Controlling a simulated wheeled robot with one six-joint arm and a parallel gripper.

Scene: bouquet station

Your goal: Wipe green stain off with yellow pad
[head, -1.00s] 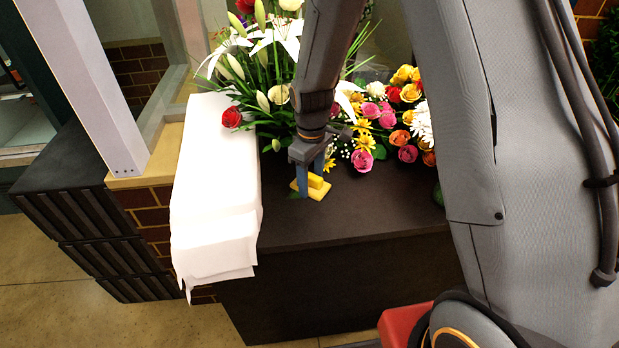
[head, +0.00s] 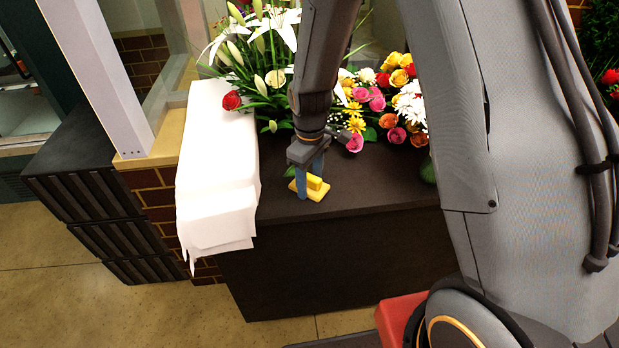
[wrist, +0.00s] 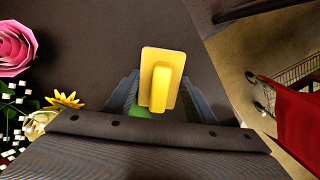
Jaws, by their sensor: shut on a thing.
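The yellow pad (head: 312,193) has a flat base with a raised grip block. It rests on, or just above, the dark counter top near its front edge; I cannot tell if it touches. My gripper (head: 310,179) points down and is shut on the pad's grip; the wrist view shows the pad (wrist: 173,62) between the two blue-grey fingers. Part of the green stain (head: 290,172) shows on the counter behind and left of the fingers. In the wrist view a strip of the green stain (wrist: 141,112) shows beside the pad; the rest is hidden by the pad and gripper.
The dark counter (head: 370,180) is clear right of the pad. White paper (head: 218,150) covers its left side and hangs over the front. Colourful flowers (head: 375,100) and white lilies (head: 270,40) crowd the back. A green item (head: 429,172) is partly hidden by my arm.

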